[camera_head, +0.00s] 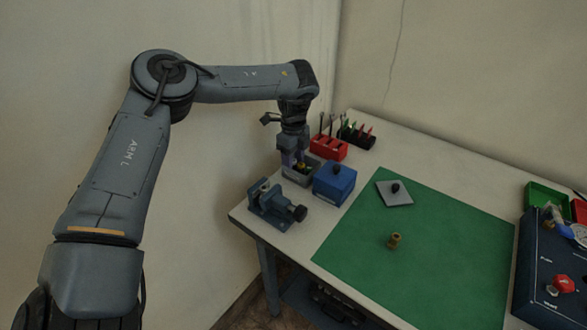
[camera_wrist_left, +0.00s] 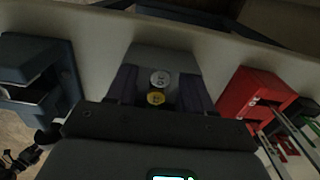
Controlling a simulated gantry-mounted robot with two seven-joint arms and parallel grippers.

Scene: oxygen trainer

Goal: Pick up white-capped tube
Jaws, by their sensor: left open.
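In the left wrist view a white-capped tube (camera_wrist_left: 160,78) stands in a grey holder (camera_wrist_left: 165,55), directly beside a yellow-capped tube (camera_wrist_left: 155,98). Only their caps show clearly from above. My left gripper (camera_wrist_left: 161,88) is open, pointing down, with one finger on each side of the caps. In the head view the left gripper (camera_head: 295,160) is low over the same grey holder (camera_head: 297,178). A bit of yellow shows there, but the white cap is hard to make out. I cannot tell whether the fingers touch a tube. My right gripper is not in view.
A blue vise (camera_head: 275,204) stands in front of the holder and a blue box (camera_head: 334,183) to its right. A red tool rack (camera_head: 328,147) stands close behind. A green mat (camera_head: 430,240) holds a small brass piece (camera_head: 394,241) and is otherwise mostly clear.

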